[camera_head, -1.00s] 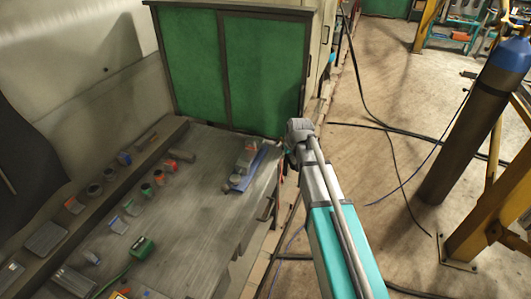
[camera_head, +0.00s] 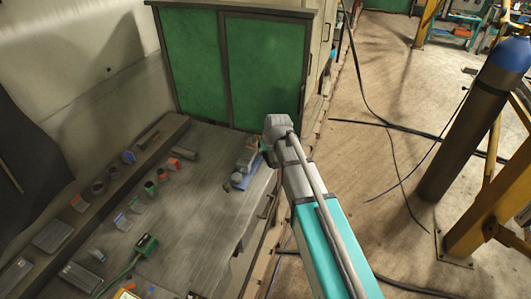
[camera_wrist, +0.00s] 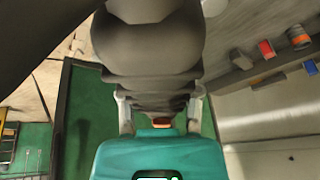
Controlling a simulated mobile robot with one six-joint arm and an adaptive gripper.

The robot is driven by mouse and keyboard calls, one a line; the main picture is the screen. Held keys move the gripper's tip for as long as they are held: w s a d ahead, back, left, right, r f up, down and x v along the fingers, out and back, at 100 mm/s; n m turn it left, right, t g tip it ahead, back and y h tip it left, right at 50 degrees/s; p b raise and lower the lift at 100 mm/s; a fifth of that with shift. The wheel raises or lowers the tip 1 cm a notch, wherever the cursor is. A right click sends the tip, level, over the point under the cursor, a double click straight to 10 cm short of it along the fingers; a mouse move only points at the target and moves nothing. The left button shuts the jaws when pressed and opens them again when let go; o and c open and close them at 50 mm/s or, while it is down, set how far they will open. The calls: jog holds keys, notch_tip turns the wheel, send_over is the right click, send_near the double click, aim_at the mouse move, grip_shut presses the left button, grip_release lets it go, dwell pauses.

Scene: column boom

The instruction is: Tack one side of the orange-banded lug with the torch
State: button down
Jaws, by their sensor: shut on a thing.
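My gripper (camera_wrist: 160,118) shows in the wrist view with a finger on either side of a dark ribbed body, narrowing to an orange part. It is shut on this dark thing, seemingly the torch (camera_wrist: 155,62). In the head view my wrist hides most of the gripper, above the table's right edge. Several pieces with orange or red bands lie on the table, one at the left (camera_head: 79,201) and one farther back (camera_head: 162,173); I cannot tell which is the lug. A blue fixture (camera_head: 240,181) with grey blocks on it stands just left of my wrist.
The grey table (camera_head: 190,215) has a raised ledge with pipe pieces along its left. A green cabinet (camera_head: 265,75) stands behind. A green tool (camera_head: 146,243) lies near the front. A gas cylinder (camera_head: 455,135) and yellow posts stand at right. The table's middle is clear.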

jog(key=shift+f, duration=0.1)
jog(key=shift+w+b+x, duration=0.2)
jog(key=shift+b+x, duration=1.05)
jog(key=shift+x, duration=0.15)
jog(key=shift+w+b+x, duration=0.15)
jog(key=shift+b+x, duration=1.05)
jog(key=shift+x, duration=0.15)
jog(key=shift+w+a+f+b, duration=0.25)
jog(key=shift+f+b, duration=0.15)
jog(key=shift+b, duration=0.1)
jog(key=shift+s+r, duration=0.1)
jog(key=shift+r, duration=0.05)
dwell(1.3)
jog(key=shift+w+a+p+v, duration=0.15)
jog(key=shift+p+v, duration=1.95)
jog(key=shift+w+a+p+v, duration=0.1)
jog(key=shift+w+p+v, duration=0.05)
jog(key=shift+p+v, duration=1.95)
jog(key=shift+r, duration=0.15)
